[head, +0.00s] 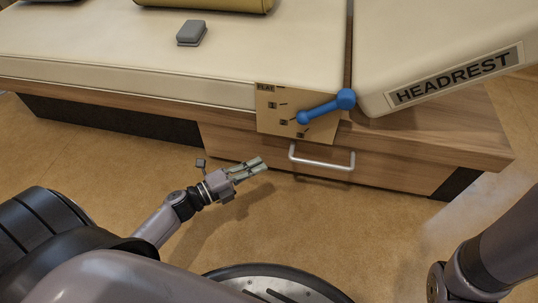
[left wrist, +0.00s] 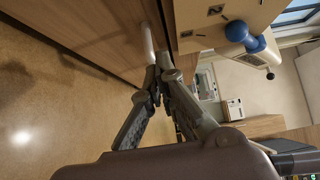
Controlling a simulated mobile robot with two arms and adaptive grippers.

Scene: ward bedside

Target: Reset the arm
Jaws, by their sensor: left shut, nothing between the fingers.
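My left gripper (head: 251,169) is shut and empty. In the head view it hangs in the air in front of the bed's wooden side, left of the drawer handle. In the left wrist view its fingertips (left wrist: 155,80) are together near the pale handle (left wrist: 147,45); I cannot tell whether they touch it. My left arm (head: 165,217) reaches in from the lower left. Part of my right arm (head: 500,250) shows at the right edge, but its gripper is out of view.
A blue lever (head: 325,107) sits on a numbered plate (head: 268,108) above the drawer's metal handle (head: 322,163). The headrest (head: 440,50) rises at the right. A grey block (head: 191,33) lies on the mattress (head: 110,50). The floor (head: 300,225) before the drawer is clear.

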